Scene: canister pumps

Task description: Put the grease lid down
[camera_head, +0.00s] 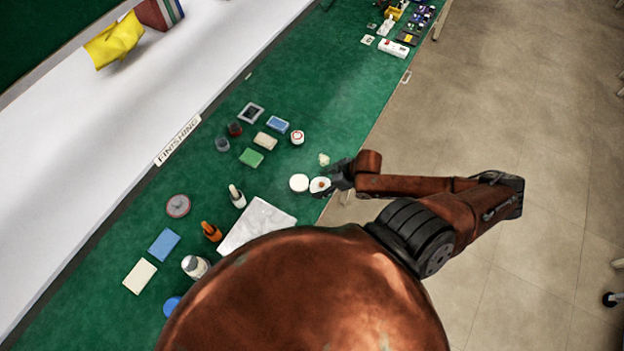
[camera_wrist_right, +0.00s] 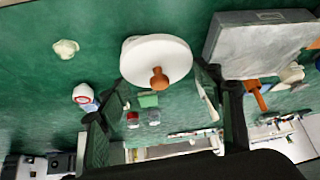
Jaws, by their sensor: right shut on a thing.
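The grease lid is a white disc (camera_head: 319,185) with an orange-brown knob. It also shows large in the right wrist view (camera_wrist_right: 160,55), knob toward the camera. My right gripper (camera_head: 337,180) is shut on the lid, near the green bench's right edge. In the right wrist view the fingers stand either side of the view's middle; their exact contact with the knob is hard to see. A round white open-looking pot (camera_head: 299,182) stands just left of the lid; the lid mostly hides it in the wrist view. My left gripper is not in view.
A cream crumpled lump (camera_head: 324,159) lies just beyond the lid. A small white jar with a red ring (camera_head: 297,137), a green block (camera_head: 251,157) and a pale slab (camera_head: 262,222) are nearby. Bare green bench (camera_head: 330,110) lies farther along, and the floor is to the right.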

